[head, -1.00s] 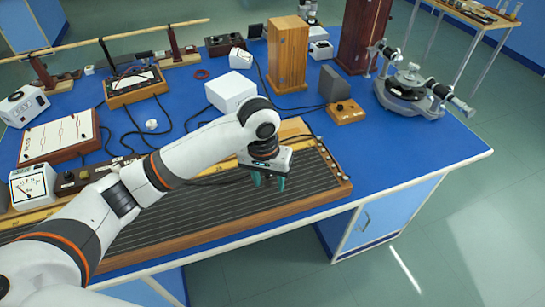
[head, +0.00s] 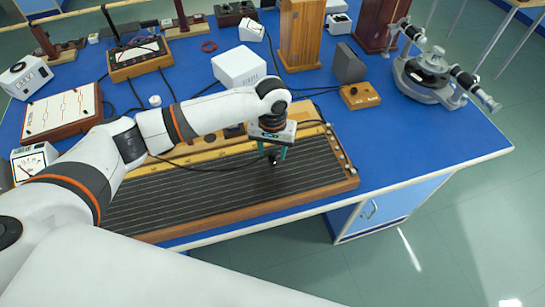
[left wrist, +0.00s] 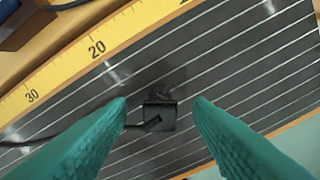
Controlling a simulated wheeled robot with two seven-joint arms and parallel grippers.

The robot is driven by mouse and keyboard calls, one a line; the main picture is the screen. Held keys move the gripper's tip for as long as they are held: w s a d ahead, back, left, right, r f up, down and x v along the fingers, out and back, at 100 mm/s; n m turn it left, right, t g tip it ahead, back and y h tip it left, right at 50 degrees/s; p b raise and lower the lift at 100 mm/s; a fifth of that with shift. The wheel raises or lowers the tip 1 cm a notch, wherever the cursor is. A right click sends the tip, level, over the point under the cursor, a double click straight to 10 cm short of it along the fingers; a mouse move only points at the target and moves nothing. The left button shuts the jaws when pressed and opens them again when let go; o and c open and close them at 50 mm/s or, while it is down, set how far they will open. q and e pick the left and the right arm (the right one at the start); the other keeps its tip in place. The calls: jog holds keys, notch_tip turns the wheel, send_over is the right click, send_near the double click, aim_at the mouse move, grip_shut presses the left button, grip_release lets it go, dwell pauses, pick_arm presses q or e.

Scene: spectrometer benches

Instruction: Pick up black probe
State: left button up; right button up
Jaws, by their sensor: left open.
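The black probe (left wrist: 160,115) is a small dark block with a cable leaving its left side. In the left wrist view it sits over the dark wire-lined board (left wrist: 240,60), between my two teal fingertips. My left gripper (left wrist: 160,105) is open, one finger on each side of the probe, with gaps on both sides. In the head view my left gripper (head: 274,155) hangs over the right part of the board (head: 215,190), pointing down, and the probe shows as a dark spot at its tips. My right gripper is not in view.
A yellow scale (left wrist: 75,60) runs along the board's far side. A white box (head: 238,67), a wooden block (head: 301,35), a small wooden box (head: 360,96) and a spectrometer (head: 430,75) stand behind and to the right. Cables cross the blue table.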

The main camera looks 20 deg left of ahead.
pick_arm(q)
jog(key=shift+f, duration=1.4)
jog(key=shift+c, duration=0.9)
grip_shut()
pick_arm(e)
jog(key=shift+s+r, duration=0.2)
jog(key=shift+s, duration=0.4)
